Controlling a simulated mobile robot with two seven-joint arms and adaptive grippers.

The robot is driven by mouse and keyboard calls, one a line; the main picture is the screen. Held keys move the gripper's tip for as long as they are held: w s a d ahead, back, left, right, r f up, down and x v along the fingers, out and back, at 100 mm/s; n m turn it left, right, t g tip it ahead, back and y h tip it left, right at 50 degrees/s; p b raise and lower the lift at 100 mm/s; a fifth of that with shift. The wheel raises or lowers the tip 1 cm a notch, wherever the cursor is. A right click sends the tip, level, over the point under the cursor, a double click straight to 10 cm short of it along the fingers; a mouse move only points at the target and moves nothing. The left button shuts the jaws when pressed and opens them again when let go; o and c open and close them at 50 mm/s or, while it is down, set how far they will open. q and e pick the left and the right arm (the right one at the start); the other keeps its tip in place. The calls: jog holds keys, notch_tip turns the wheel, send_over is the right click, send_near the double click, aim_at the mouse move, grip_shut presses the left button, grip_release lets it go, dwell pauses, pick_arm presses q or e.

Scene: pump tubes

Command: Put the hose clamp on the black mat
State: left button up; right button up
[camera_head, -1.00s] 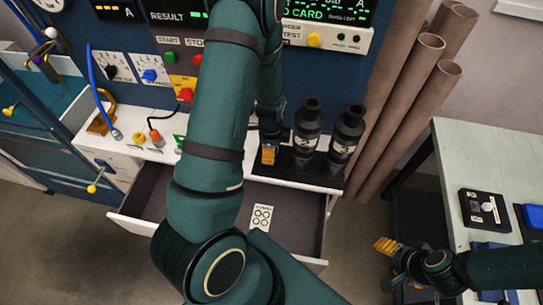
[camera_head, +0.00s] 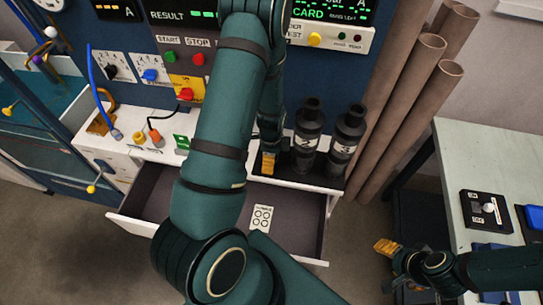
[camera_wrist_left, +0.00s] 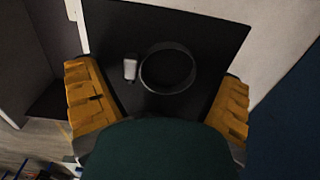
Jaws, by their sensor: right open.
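The hose clamp (camera_wrist_left: 168,68) shows in the left wrist view as a dark round ring with a light grey screw housing (camera_wrist_left: 130,68) at its left. It appears to lie on the black mat (camera_wrist_left: 215,32). My left gripper (camera_wrist_left: 158,100) is open, with one yellow finger on each side and the ring between and beyond them, clear of both. In the head view my left gripper (camera_head: 268,162) points down at the left part of the mat (camera_head: 300,178); the clamp is hidden there. My right gripper (camera_head: 386,247) is open and empty at the lower right.
Two black bottles, marked 2 (camera_head: 308,140) and 3 (camera_head: 345,143), stand on the mat close to the right of my left gripper. An open drawer (camera_head: 290,215) juts out below the white counter. Brown tubes (camera_head: 410,100) lean at the right, by a side table (camera_head: 460,150).

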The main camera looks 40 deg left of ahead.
pick_arm(q)
notch_tip(320, 180, up, 12)
jog(key=p, duration=0.1)
jog(key=shift+r, duration=0.2)
dwell(0.3)
jog(key=shift+s, duration=0.15)
dwell(0.5)
